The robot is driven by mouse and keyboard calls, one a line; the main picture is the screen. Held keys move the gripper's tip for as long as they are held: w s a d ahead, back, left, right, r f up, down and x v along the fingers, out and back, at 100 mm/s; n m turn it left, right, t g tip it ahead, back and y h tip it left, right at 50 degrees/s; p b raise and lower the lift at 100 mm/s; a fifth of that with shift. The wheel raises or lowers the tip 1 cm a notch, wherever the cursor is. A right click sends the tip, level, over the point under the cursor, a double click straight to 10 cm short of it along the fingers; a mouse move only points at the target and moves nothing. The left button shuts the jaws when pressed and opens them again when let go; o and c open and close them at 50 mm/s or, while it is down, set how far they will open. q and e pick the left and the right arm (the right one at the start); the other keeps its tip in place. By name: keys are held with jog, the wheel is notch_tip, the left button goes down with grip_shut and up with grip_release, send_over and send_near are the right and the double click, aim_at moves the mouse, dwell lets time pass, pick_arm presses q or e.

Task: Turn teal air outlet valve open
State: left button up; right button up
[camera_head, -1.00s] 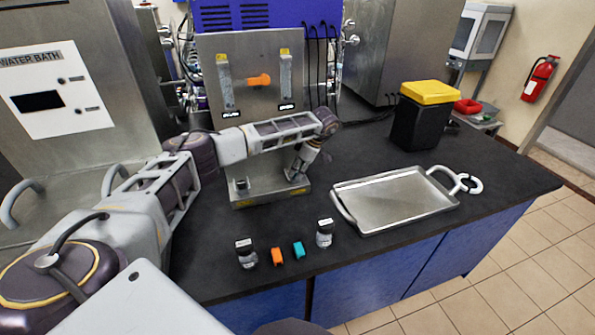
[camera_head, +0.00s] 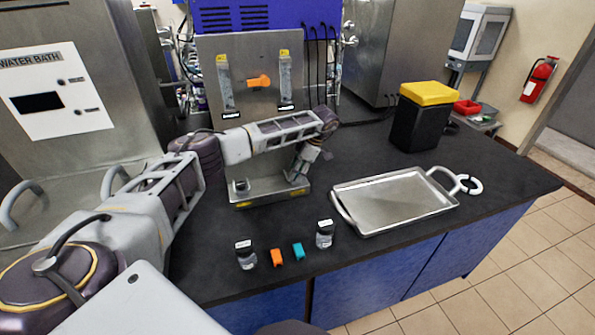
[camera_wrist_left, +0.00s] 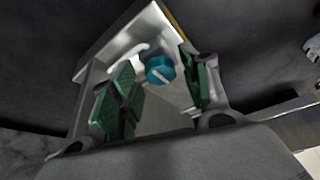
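The teal valve knob (camera_wrist_left: 160,69) shows in the left wrist view, on the metal bioreactor stand (camera_wrist_left: 115,45). It has a pale line across its face. My left gripper (camera_wrist_left: 158,95) has its two green-padded fingers apart, with the knob ahead between and slightly beyond them, and nothing held. In the head view my left gripper (camera_head: 302,160) points down at the right side of the stand (camera_head: 270,190), and the arm hides the teal valve there. An orange valve (camera_head: 259,81) sits on the upright panel between two flow tubes. My right gripper does not show.
A metal tray (camera_head: 395,200) with raised handles lies to the right. Two small bottles (camera_head: 246,256) (camera_head: 325,235), an orange piece (camera_head: 277,257) and a teal piece (camera_head: 298,251) stand at the table's front. A black bin with yellow lid (camera_head: 425,95) stands behind the tray.

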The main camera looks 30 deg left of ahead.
pick_arm(q)
jog(key=v, duration=1.2)
dwell(0.5)
jog(key=shift+d+f, duration=0.1)
jog(key=shift+f, duration=0.1)
dwell(0.3)
